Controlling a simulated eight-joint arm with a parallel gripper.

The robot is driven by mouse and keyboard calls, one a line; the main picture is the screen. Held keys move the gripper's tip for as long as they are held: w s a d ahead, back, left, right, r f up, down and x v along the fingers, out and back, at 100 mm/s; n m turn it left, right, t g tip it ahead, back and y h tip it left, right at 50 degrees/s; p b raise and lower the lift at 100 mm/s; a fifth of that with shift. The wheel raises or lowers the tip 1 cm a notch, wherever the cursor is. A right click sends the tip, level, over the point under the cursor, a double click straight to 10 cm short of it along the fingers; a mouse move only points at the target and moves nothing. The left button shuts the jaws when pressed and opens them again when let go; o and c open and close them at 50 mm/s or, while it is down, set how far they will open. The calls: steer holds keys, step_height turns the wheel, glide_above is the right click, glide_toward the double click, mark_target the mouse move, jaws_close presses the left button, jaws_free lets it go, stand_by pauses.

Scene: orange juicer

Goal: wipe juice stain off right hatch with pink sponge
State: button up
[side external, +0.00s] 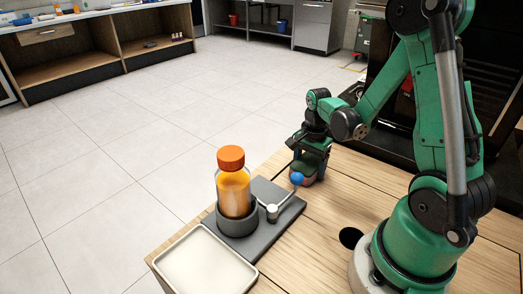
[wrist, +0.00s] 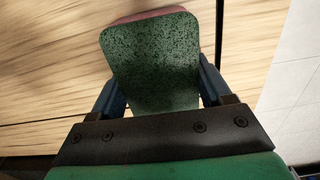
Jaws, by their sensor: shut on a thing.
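My gripper (wrist: 155,95) is shut on a sponge (wrist: 150,60) with a dark green speckled face and a pink edge, seen in the wrist view between the two blue fingers. In the side external view my gripper (side external: 308,163) is low at the far edge of the wooden table, and a pinkish edge of the sponge (side external: 303,179) shows under it. The sponge is at or just above the wood; I cannot tell whether it touches. Seams of hatch panels (side external: 355,180) show in the wood. No juice stain can be made out.
A pale tray (side external: 205,262) is at the front. A round hole (side external: 351,238) is near my base.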

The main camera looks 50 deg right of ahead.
mark_target(301, 171)
steer(key=shift+d+r, duration=0.1)
steer(key=shift+d, duration=0.35)
steer(key=shift+d+f, duration=0.2)
steer(key=shift+d, duration=0.6)
steer(key=shift+d+r, duration=0.2)
steer(key=shift+d, duration=0.15)
steer(key=shift+d+f, duration=0.25)
steer(key=shift+d, duration=0.1)
steer(key=shift+s+a+r, duration=0.1)
steer(key=shift+a+r, duration=0.05)
steer(key=shift+a, duration=2.8)
steer(key=shift+a+r, duration=0.1)
steer(key=shift+a, duration=1.05)
steer(key=shift+d, duration=0.9)
steer(key=shift+d+f, duration=0.2)
steer(key=shift+d, duration=1.3)
steer(key=shift+d+r, duration=0.1)
steer(key=shift+d, duration=1.4)
steer(key=shift+d+r, duration=0.2)
steer(key=shift+r, duration=3.8)
